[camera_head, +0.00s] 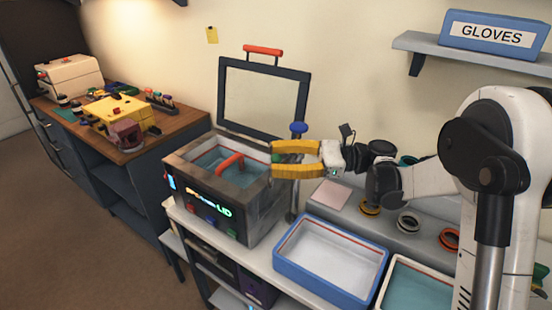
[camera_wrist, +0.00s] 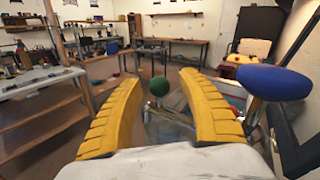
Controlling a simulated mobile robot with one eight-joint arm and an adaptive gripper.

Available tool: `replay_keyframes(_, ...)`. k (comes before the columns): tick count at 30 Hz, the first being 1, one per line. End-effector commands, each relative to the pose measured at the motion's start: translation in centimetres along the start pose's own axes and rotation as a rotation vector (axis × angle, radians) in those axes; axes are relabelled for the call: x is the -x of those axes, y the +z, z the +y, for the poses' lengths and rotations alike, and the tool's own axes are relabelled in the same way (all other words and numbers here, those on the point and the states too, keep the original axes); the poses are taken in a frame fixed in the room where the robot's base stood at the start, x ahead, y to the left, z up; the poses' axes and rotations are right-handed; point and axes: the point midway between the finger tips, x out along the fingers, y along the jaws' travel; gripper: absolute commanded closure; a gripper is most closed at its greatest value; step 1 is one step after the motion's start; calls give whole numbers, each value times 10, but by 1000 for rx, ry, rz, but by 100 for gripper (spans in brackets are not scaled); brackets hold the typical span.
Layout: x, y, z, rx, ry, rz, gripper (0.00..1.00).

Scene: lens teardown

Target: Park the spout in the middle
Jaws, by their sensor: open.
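My gripper (camera_head: 272,159) reaches in from the right beside the open-topped tank (camera_head: 262,213), its two yellow fingers spread. In the wrist view the fingers (camera_wrist: 159,80) stand apart, with a green ball-shaped knob (camera_wrist: 159,86) between or just beyond their tips. I cannot tell whether they touch it. The green knob shows partly in the head view (camera_head: 277,158). A grey post (camera_head: 294,200) with a blue knob (camera_head: 298,128) stands at the tank's right side; the blue knob is right of the fingers in the wrist view (camera_wrist: 272,82). The spout's shape and direction are largely hidden by the fingers.
The tank's framed lid (camera_head: 303,108) stands raised behind it, and a red handle (camera_head: 230,162) arches inside the tank. A blue-rimmed tray (camera_head: 325,282) and a teal-floored tray (camera_head: 414,290) lie to the right. A workbench (camera_head: 140,148) with tools stands left.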

Motion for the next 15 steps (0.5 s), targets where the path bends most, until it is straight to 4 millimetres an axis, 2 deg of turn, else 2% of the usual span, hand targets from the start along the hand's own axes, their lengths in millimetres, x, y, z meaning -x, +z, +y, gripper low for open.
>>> replay_keyframes(4, 1, 0, 0, 0, 0, 0, 54)
replay_keyframes(7, 9, 0, 0, 0, -2, 1, 54)
replay_keyframes(11, 33, 0, -1, 0, -4, 1, 54)
replay_keyframes(15, 66, 0, -1, 0, -4, 1, 54)
